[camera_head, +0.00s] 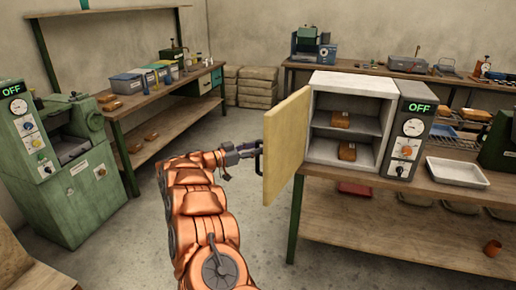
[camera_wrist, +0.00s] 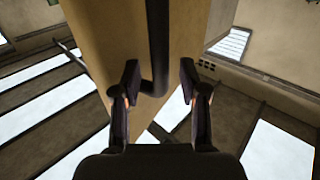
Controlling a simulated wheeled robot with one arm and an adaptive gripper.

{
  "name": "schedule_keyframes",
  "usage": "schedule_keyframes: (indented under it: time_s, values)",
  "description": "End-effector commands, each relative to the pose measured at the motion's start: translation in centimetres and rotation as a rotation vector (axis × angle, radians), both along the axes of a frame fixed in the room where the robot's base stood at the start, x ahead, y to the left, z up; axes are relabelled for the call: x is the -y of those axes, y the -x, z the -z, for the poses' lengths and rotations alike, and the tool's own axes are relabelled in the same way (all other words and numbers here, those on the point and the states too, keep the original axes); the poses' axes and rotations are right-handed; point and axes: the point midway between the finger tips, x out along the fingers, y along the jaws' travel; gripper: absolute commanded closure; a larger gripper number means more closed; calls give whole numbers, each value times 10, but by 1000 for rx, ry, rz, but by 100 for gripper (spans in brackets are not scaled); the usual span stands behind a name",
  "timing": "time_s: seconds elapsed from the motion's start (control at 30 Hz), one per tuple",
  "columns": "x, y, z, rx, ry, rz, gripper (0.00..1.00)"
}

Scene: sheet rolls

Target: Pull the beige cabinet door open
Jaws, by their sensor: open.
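The beige cabinet door (camera_head: 286,146) stands wide open, swung out to the left of the white cabinet (camera_head: 322,118). A dark bar handle (camera_head: 258,163) is on the door's outer face. My gripper (camera_head: 254,152) is beside the handle at the door's left side. In the wrist view, my gripper (camera_wrist: 160,78) is open, with the dark handle (camera_wrist: 158,45) running down between its fingers and the beige door (camera_wrist: 110,40) behind it. The fingers look apart from the handle. Two brown blocks, an upper one (camera_head: 340,119) and a lower one (camera_head: 347,151), sit on the cabinet's shelves.
A control panel (camera_head: 407,140) reading OFF adjoins the cabinet on the right. A white tray (camera_head: 458,172) sits on the wooden bench (camera_head: 430,189). A green machine (camera_head: 60,165) and a long workbench (camera_head: 150,98) stand at left. Concrete floor (camera_head: 215,140) is clear around my arm.

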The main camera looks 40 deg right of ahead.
Motion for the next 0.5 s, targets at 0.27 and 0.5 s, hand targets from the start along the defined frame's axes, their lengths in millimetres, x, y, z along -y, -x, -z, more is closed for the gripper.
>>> schedule_keyframes:
  time_s: [0.27, 0.5]
  values:
    - [-54, -12, 0, 0, 2, -3, 57]
    - [-88, -19, 1, -1, 1, -3, 57]
